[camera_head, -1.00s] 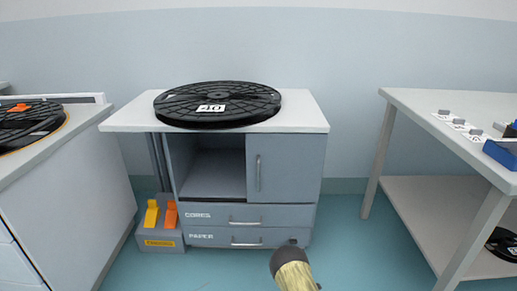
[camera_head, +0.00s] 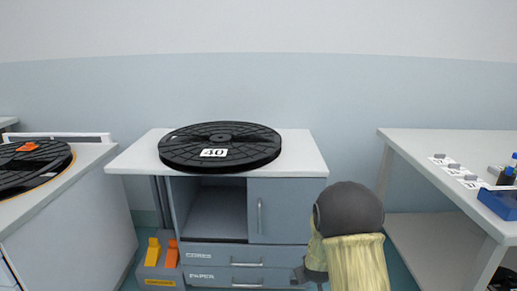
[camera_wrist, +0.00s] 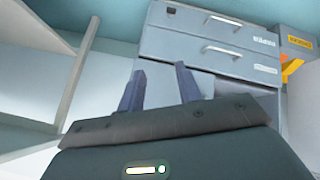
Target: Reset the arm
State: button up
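My arm (camera_head: 350,235) rises at the lower right of the head view, in front of the cabinet's right side. In the wrist view my gripper (camera_wrist: 160,85) shows two dark fingers standing apart with nothing between them. It is open and empty. Behind the fingers, the wrist view shows the cabinet drawers (camera_wrist: 215,45) upside down. In the head view the gripper is mostly hidden behind the arm.
A black reel labelled 40 (camera_head: 220,147) lies on the cabinet top (camera_head: 310,160). A left counter (camera_head: 75,190) holds another black reel (camera_head: 30,167). A right table (camera_head: 415,150) holds small weights and a blue bin (camera_head: 497,202). A grey holder with yellow and orange items (camera_head: 160,265) stands on the floor.

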jog(key=s+a+r+m+g+p, duration=0.1)
jog(key=s+r+g+p, duration=0.1)
jog(key=s+r, duration=0.5)
jog(key=s+r+m+g+y+p, duration=0.15)
jog(key=s+r, duration=0.25)
jog(key=s, duration=0.7)
jog(key=s+a+r+m+g+p, duration=0.1)
jog(key=s+r+m+g, duration=0.1)
jog(key=s+r, duration=0.5)
jog(key=w+p+v, duration=0.3)
jog(key=p+v, duration=1.4)
jog(key=p, duration=0.2)
jog(key=w+a+r+p+v, duration=0.1)
jog(key=w+p+v, duration=0.2)
jog(key=p+v, duration=1.5)
jog(key=shift+d+r+p, duration=0.15)
jog(key=shift+d+p, duration=0.15)
jog(key=shift+p, duration=0.1)
